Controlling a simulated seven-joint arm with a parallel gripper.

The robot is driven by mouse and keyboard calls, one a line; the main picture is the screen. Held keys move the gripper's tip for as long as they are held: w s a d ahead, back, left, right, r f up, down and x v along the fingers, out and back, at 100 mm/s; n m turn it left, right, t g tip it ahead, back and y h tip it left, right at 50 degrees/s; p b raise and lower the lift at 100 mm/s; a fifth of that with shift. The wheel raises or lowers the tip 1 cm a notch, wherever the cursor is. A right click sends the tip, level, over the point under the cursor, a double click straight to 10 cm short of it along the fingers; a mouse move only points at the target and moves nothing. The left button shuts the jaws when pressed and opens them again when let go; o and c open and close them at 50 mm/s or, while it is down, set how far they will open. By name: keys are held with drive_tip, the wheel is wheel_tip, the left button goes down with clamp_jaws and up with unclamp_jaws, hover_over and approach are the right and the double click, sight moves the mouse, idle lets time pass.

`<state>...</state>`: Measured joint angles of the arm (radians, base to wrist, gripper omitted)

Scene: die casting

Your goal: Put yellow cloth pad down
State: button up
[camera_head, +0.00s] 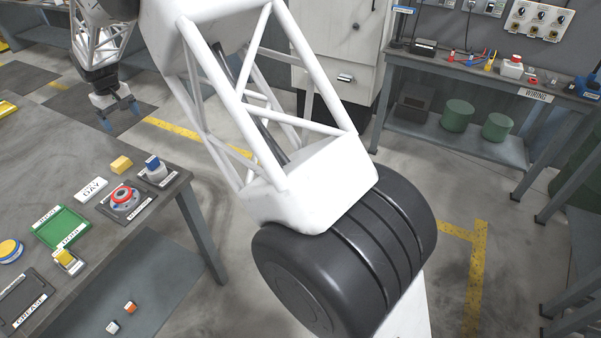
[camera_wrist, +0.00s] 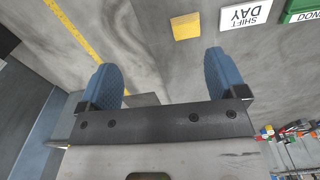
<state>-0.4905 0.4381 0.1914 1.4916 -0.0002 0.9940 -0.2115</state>
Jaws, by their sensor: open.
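A small yellow pad (camera_head: 121,165) lies on the grey table near its far right corner, beside the white DAY SHIFT sign. It also shows at the top of the wrist view (camera_wrist: 186,26), beyond my fingertips and apart from them. My gripper (camera_head: 120,115) is open, its two blue fingers spread with nothing between them. In the head view it appears beyond the table's far edge; its exact height is unclear. The wrist view shows both fingers (camera_wrist: 162,75) apart and empty.
The DAY SHIFT sign (camera_head: 91,190), a green tray (camera_head: 62,228), a red-ringed item (camera_head: 125,198), a blue-topped item (camera_head: 155,171) and a second yellow item (camera_head: 68,258) on a labelled holder crowd the table. A wiring bench (camera_head: 455,75) stands at the back right.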

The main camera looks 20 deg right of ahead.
drive_tip(key=s+d+r+m, duration=0.1)
drive_tip(key=s+d+r, duration=0.55)
drive_tip(key=d, duration=0.35)
drive_tip(key=s+d+r+m+t, duration=0.1)
drive_tip(key=s+d+r+m, duration=0.1)
drive_tip(key=s+d+r, duration=0.5)
drive_tip(key=s+d+r+m, duration=0.1)
drive_tip(key=s+d+r, duration=0.3)
drive_tip(key=s+d, duration=0.6)
drive_tip(key=s+d+f+m, duration=0.1)
drive_tip(key=s+d, duration=0.5)
drive_tip(key=s, duration=0.4)
drive_tip(key=s+d+f+m+t, duration=0.1)
drive_tip(key=s+d+f, duration=0.1)
drive_tip(key=s+d, duration=0.4)
drive_tip(key=s+d+f+m, duration=0.1)
drive_tip(key=s+d, duration=0.5)
drive_tip(key=s, duration=0.8)
drive_tip(key=shift+s+f+m, duration=0.15)
drive_tip(key=shift+f+m, duration=0.25)
drive_tip(key=shift+m, duration=0.2)
drive_tip(key=shift+c, duration=0.3)
drive_tip(key=shift+c, duration=1)
drive_tip(key=shift+a, duration=0.1)
